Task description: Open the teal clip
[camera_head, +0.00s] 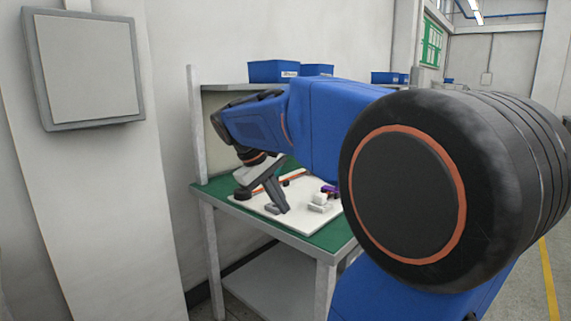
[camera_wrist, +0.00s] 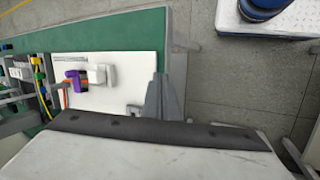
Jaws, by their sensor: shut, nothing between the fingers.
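I cannot make out the teal clip for certain in either view. A purple clamp-like part (camera_wrist: 73,78) and a white block (camera_wrist: 100,74) sit on the board, to the left of the fingers. In the head view the purple part (camera_head: 329,189) and the white block (camera_head: 319,199) are right of my gripper.
The board lies on a green bench top (camera_head: 323,238). Several small coloured parts and a yellow cable (camera_wrist: 41,88) crowd the wrist view's left side. Blue bins (camera_head: 273,71) stand on the shelf behind. Bare floor (camera_wrist: 230,85) lies beyond the bench edge.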

